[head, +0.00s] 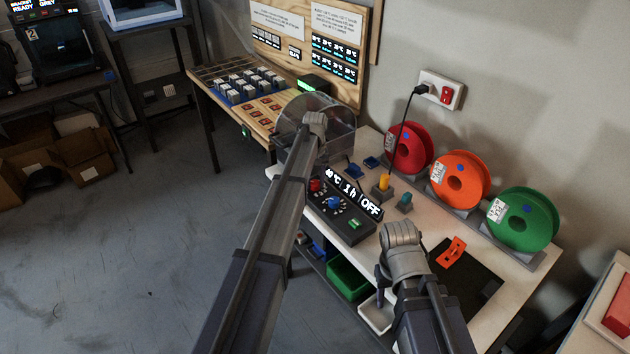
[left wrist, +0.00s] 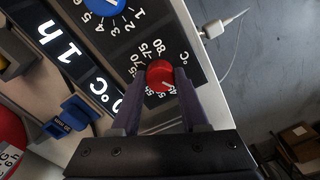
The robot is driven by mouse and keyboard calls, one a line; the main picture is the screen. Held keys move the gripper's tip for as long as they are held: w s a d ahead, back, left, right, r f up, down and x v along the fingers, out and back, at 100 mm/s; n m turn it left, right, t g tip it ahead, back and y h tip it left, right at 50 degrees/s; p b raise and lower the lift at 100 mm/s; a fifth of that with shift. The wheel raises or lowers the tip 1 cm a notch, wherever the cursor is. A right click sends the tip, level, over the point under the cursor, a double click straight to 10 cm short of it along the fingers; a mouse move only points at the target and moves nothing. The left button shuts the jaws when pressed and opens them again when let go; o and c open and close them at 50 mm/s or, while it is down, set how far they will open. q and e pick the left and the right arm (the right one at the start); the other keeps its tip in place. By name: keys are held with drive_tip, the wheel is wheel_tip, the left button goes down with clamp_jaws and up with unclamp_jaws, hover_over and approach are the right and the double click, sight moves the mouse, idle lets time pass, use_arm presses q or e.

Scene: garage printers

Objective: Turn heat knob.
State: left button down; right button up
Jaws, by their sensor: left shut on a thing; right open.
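The red heat knob (head: 314,185) is on the dark control panel (head: 350,231), under a display reading a °C value, 1 h and OFF. In the left wrist view the same red knob (left wrist: 159,75) has a white pointer line and a printed scale around it. My left gripper (left wrist: 164,78) is shut on the red knob, one finger on each side. In the head view my left arm reaches over the panel's left side and its fingers are hard to make out. My right gripper (head: 382,283) is open in front of the bench, away from the panel.
A clear round lid (head: 338,112) stands behind. Red, orange (head: 462,160) and green spools line the bench's back. An orange part (head: 452,250) lies near my right arm.

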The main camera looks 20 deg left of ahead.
sight(315, 183)
use_arm(q)
drive_tip(key=shift+m, duration=2.8)
drive_tip(key=shift+c, duration=2.1)
unclamp_jaws()
wheel_tip(315, 183, up, 8)
drive_tip(key=p, duration=0.8)
drive_tip(key=shift+f, duration=0.1)
